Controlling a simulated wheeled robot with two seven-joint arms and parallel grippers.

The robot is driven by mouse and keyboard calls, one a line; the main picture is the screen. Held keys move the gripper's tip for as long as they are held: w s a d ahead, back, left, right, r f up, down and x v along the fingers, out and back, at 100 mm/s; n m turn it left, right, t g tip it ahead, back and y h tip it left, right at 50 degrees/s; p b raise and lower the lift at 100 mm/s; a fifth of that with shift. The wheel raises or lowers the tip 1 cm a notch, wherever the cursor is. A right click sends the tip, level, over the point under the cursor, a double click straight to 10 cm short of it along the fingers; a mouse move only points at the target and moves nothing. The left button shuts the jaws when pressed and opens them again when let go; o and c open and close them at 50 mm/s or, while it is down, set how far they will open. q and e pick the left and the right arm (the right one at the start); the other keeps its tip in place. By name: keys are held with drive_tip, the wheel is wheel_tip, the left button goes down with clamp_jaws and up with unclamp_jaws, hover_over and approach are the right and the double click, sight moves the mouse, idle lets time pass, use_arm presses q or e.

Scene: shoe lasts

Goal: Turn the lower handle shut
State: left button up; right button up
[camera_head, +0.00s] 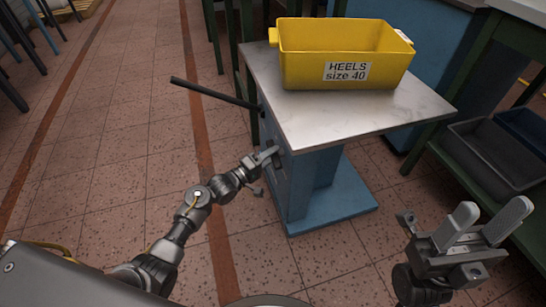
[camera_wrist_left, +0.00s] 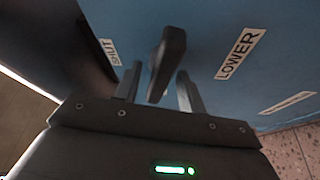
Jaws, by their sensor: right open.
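In the left wrist view a dark lever handle (camera_wrist_left: 168,58) sticks out from a blue panel between a "SHUT" label (camera_wrist_left: 110,52) and a "LOWER" label (camera_wrist_left: 240,54). My left gripper (camera_wrist_left: 158,92) is open around it, one finger on each side. There is a gap to the left finger; the handle is close to the right finger, and I cannot tell if they touch. In the head view my left gripper (camera_head: 265,170) is at the left side of the blue cabinet (camera_head: 318,185), and the handle there cannot be made out. My right gripper (camera_head: 488,222) is open and empty at the right.
A long dark bar (camera_head: 215,94) sticks out leftward from the cabinet just below its top (camera_head: 345,115). A yellow "HEELS size 40" bin (camera_head: 345,60) stands on top. Dark trays (camera_head: 495,160) sit on a green rack at the right.

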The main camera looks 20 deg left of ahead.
use_arm(q)
drive_tip(key=shift+w+d, duration=0.25)
drive_tip(key=shift+w, duration=0.1)
clamp_jaws()
